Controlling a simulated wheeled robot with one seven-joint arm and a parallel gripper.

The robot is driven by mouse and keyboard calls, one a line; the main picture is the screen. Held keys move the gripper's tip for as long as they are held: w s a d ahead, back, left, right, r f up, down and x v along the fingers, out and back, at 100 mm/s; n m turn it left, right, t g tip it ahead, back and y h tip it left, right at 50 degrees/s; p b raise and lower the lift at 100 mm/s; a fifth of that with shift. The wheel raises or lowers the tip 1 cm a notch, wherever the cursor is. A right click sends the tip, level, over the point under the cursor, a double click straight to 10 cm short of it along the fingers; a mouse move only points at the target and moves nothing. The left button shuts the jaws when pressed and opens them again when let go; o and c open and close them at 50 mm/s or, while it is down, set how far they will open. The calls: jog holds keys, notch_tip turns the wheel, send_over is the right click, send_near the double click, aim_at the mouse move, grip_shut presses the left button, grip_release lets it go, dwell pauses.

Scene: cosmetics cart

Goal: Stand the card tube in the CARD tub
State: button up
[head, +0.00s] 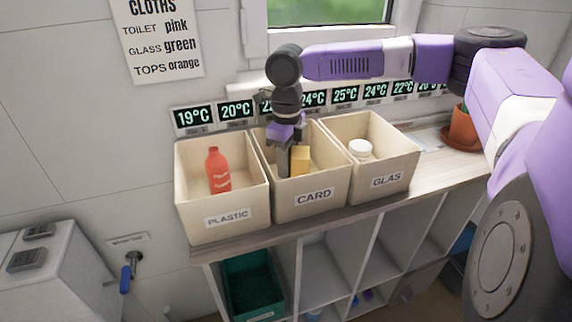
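The CARD tub (314,197) is the middle of three cream tubs on the wooden counter. My gripper (286,165) points down into it, with its lower part inside the tub's rim. A small tan-yellow upright piece (301,159) shows in the tub, just right of the gripper's grey finger. It looks like card, but I cannot tell whether it is the card tube or whether the fingers touch it. Its lower end and the tub floor are partly hidden. The finger gap is too small to read.
The PLASTIC tub (226,219) on the left holds a red bottle (217,171). The GLAS tub (387,182) on the right holds a white jar (360,149). A plant pot (463,128) stands farther right. Temperature displays (236,112) line the wall behind.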

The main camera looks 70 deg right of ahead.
notch_tip(320, 180, up, 12)
jog(key=p, duration=0.1)
jog(key=shift+s, duration=0.15)
dwell(0.7)
